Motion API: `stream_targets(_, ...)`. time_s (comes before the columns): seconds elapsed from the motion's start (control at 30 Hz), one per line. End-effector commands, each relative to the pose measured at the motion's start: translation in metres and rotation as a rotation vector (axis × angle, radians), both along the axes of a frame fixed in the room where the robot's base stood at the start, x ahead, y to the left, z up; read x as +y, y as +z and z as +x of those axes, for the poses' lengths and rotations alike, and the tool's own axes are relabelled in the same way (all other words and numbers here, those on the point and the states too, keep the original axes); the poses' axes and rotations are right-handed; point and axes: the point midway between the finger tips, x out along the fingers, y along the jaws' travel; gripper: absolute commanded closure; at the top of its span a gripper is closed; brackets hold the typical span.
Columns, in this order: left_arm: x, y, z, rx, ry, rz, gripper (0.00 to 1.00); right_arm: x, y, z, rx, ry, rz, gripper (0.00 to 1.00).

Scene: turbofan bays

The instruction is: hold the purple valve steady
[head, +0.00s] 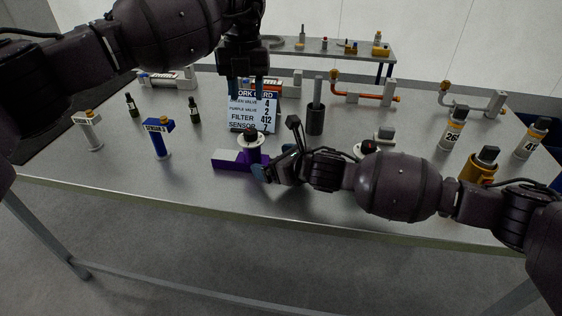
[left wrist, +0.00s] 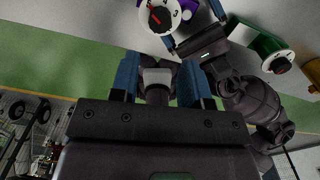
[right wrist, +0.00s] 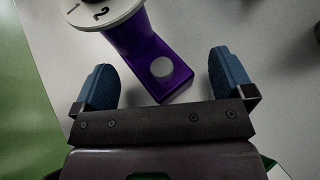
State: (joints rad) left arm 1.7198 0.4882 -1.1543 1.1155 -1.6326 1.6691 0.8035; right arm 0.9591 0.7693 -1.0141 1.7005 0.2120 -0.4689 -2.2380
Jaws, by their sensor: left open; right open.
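The purple valve (head: 229,159) lies on the table front, with a white numbered dial and black knob on top. In the right wrist view its purple body (right wrist: 150,62) extends between the spread blue fingers of my right gripper (right wrist: 163,82), with gaps visible on both sides. My right gripper (head: 265,165) is open at the valve's right end. My left gripper (head: 248,90) is open and empty, above and behind the valve, before the work card (head: 253,112).
A green valve (left wrist: 252,40) is beside my right arm, which partly hides it in the head view. A blue sensor (head: 160,140) and a white one (head: 90,132) stand left. A dark cylinder (head: 316,115) stands behind my right gripper. Filter bottles (head: 453,130) stand right.

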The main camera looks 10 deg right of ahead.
Motion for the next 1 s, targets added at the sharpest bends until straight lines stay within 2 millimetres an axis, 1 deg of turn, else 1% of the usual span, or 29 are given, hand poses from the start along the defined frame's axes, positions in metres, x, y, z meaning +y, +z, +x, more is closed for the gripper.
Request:
stream_targets(0.27, -0.0001, 0.0001, 0.0, 0.0, 0.0, 0.0, 0.57, 0.0007, 0.0, 0.0008, -0.001, 0.0, 0.001, 0.01)
stream_targets(0.37, -0.0001, 0.0001, 0.0, 0.0, 0.0, 0.0, 0.57, 0.0005, -0.0001, 0.0008, 0.0, 0.0, 0.0, 0.15)
stream_targets(0.8, -0.0001, 0.0, 0.0, 0.0, 0.0, 0.0, 0.57, 0.0003, -0.0001, 0.0008, 0.0, 0.0, 0.0, 0.82)
stream_targets(0.87, -0.0001, 0.0, 0.0, 0.0, 0.0, 0.0, 0.57, 0.0004, -0.0001, 0.0007, 0.001, 0.0, 0.001, 0.84)
stream_targets(0.9, -0.0001, 0.0, 0.0, 0.0, 0.0, 0.0, 0.56, 0.0004, -0.0001, 0.0007, 0.001, 0.0, 0.001, 0.84)
stream_targets(1.0, -0.0022, 0.0036, -0.0001, -0.006, -0.003, 0.0, 0.41, 0.0005, -0.0002, 0.0006, 0.001, 0.0, 0.001, 0.84)
